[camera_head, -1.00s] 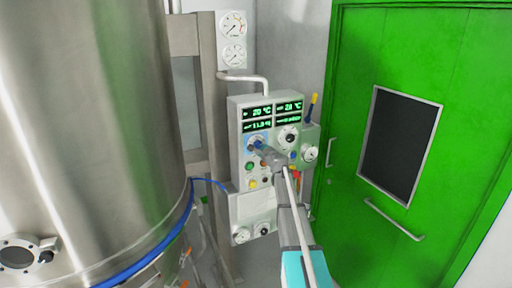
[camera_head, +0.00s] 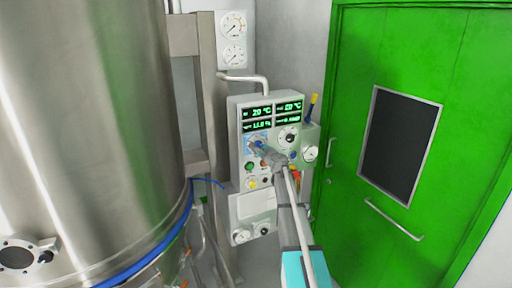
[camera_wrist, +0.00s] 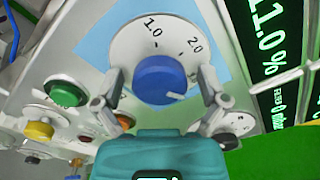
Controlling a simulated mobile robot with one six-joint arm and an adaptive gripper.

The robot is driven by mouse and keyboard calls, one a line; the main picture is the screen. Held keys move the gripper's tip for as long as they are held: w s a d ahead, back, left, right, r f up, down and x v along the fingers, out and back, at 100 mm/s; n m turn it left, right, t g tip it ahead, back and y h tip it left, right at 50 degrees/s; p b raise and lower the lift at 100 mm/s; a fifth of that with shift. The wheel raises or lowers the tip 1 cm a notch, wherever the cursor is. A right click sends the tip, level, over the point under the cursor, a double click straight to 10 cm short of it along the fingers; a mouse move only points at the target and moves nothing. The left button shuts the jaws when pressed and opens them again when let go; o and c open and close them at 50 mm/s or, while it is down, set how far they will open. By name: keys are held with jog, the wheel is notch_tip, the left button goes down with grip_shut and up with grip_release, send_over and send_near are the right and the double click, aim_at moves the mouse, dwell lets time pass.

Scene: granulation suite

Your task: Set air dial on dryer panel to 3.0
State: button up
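The air dial is a blue knob (camera_wrist: 160,80) on a round white scale plate (camera_wrist: 130,45), set on a light blue square of the dryer panel (camera_head: 236,130). In the wrist view the scale shows 1.0 and 2.0; no 3.0 mark is legible. A short white line on the knob points to the lower right, clockwise past 2.0, towards the right finger. My gripper (camera_wrist: 162,88) is open, one finger on each side of the knob, with visible gaps. In the head view my gripper (camera_head: 262,150) covers part of the dial.
Green displays (camera_head: 272,113) sit above the dial; the wrist view shows 11.0 %. A green button (camera_wrist: 66,93), a yellow button (camera_wrist: 40,130) and a red button (camera_wrist: 84,138) are close by. A steel vessel (camera_head: 90,120) stands left, a green door (camera_head: 350,150) right.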

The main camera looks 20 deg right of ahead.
dwell(0.3)
jog(key=shift+s, duration=0.15)
jog(key=s, duration=1.1)
jog(key=shift+s+d, duration=0.15)
jog(key=shift+s, duration=0.2)
jog(key=s+a+f+n+g+y+b, duration=0.1)
jog(key=s+a+f+n+g+y, duration=0.15)
jog(key=a+f+n, duration=0.4)
jog(key=s+a+f+n+g+y+b, duration=0.1)
jog(key=s+a+f+n+g+b, duration=0.2)
jog(key=a, duration=0.7)
jog(key=s+a+f+n+g+y, duration=0.2)
jog(key=s+a+f+n+g, duration=0.3)
jog(key=a, duration=0.3)
jog(key=s+a+f+n+g+h+b, duration=0.1)
jog(key=s+a+f+n+g+h, duration=0.1)
jog(key=s+f+n, duration=0.3)
jog(key=s+a+f+n+g+h+b, duration=0.2)
jog(key=s+f+n+g+h, duration=0.2)
jog(key=s, duration=1)
notch_tip(320, 180, down, 3)
jog(key=shift+s+r+n+g, duration=0.2)
jog(key=shift+n+g, duration=0.25)
jog(key=shift+g, duration=0.3)
